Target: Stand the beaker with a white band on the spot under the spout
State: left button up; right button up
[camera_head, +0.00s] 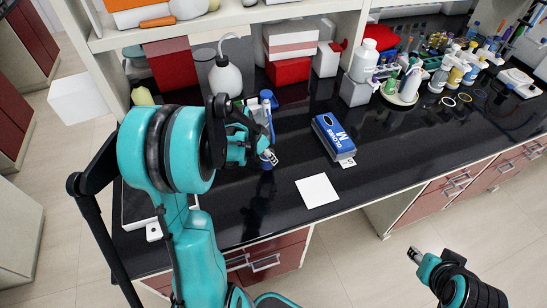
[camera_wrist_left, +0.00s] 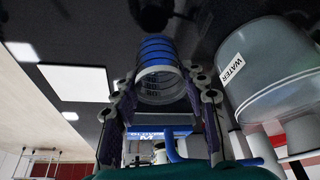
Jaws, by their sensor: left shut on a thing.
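My left gripper (camera_head: 266,158) is shut on a clear cylindrical vessel with blue stripes (camera_wrist_left: 157,50). Its two fingers (camera_wrist_left: 158,98) lie on either side of it in the left wrist view. In the head view the gripper and arm hide much of it, and it is over the black counter. A white bottle with a bent thin spout (camera_head: 225,77) stands behind the gripper. A bottle labelled WATER (camera_wrist_left: 270,68) shows close on the right in the wrist view. My right gripper (camera_head: 415,254) is off the counter's front; its opening is unclear.
A blue glove box (camera_head: 333,136) lies right of the left gripper. A flat white square (camera_head: 317,190) lies near the front edge. Several bottles on a round tray (camera_head: 401,98), banded vessels and coloured rings (camera_head: 465,97) are farther right. The counter (camera_head: 385,165) between is clear.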

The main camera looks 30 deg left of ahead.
pick_arm(q)
jog(key=shift+w+d, duration=0.2)
jog(key=shift+w, duration=0.35)
jog(key=shift+w+d, duration=0.15)
jog(key=shift+w, duration=0.35)
jog(key=shift+w+d, duration=0.2)
jog(key=shift+w, duration=0.3)
notch_tip(320, 180, down, 3)
jog(key=shift+s+f+b, duration=0.1)
jog(key=shift+f+b, duration=0.05)
jog(key=shift+b, duration=0.5)
jog(key=shift+a+f, duration=0.1)
jog(key=shift+f, duration=0.05)
jog(key=shift+f, duration=0.15)
jog(key=o, duration=1.2)
